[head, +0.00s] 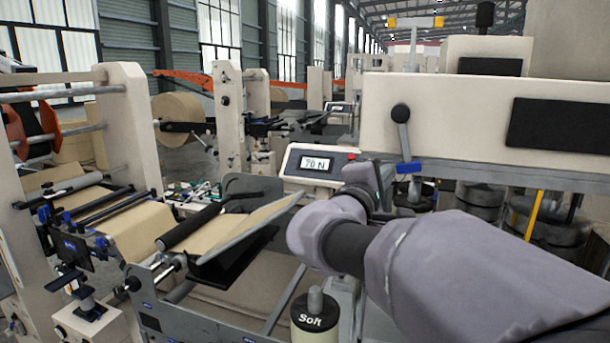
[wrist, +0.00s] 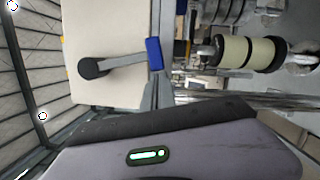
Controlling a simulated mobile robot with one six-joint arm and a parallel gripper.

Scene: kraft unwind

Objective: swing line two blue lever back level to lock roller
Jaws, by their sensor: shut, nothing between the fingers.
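The blue-ended lever (head: 403,140) is on the cream machine panel at the right in the head view. Its dark round pivot is at the top and its grey arm hangs down, nearly upright, with the blue grip at the bottom. In the wrist view the same kind of lever (wrist: 122,62) lies across the picture, pivot left, blue grip right. My gripper (wrist: 160,125) shows as a grey-purple body with a black edge along the bottom of the wrist view. It is shut and empty, apart from the lever. Its fingertips are hidden behind my arm in the head view.
A console (head: 318,163) reading 70 N stands left of the lever. A tilted panel (head: 240,232) and a post marked Soft (head: 315,318) are in front.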

